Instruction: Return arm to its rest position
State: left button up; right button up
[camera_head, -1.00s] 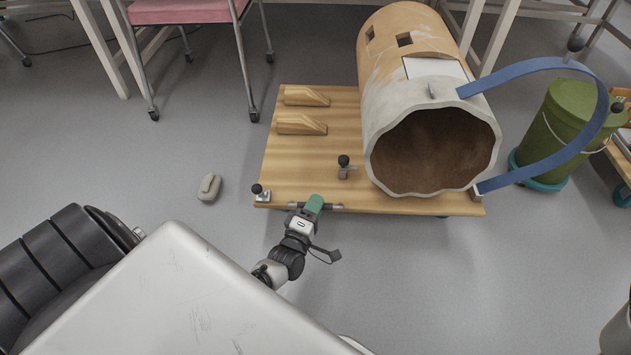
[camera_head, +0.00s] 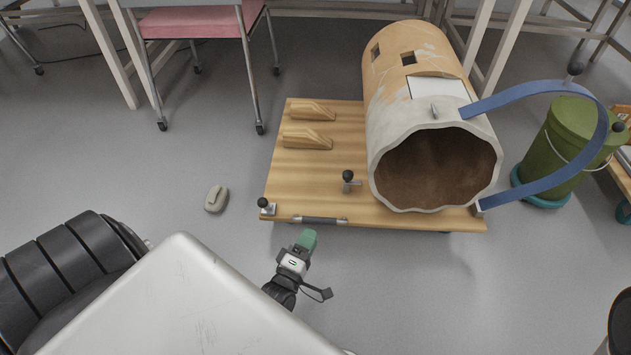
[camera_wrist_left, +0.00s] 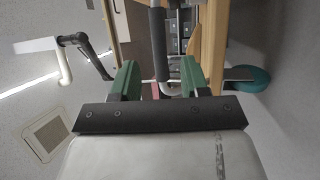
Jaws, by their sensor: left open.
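My left gripper (camera_head: 306,240) has green fingertips and sits just in front of the wooden board's front edge in the head view. It is apart from the dark bar handle (camera_head: 320,220) on that edge. In the left wrist view the two green fingers of the left gripper (camera_wrist_left: 156,78) stand apart. The bar handle (camera_wrist_left: 157,35) shows ahead of the gap between them, and nothing is gripped. My right gripper is not in view.
The wheeled wooden board (camera_head: 290,185) carries a large hollow pottery cylinder (camera_head: 405,85) with a blue strap (camera_head: 540,187) beside it. A green bucket (camera_head: 560,140) stands right. A small grey-beige object (camera_head: 216,199) lies on the floor. A pink chair (camera_head: 190,22) stands behind.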

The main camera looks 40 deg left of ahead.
pick_arm(q)
jog(key=shift+s+f, duration=0.1)
jog(key=shift+s, duration=0.45)
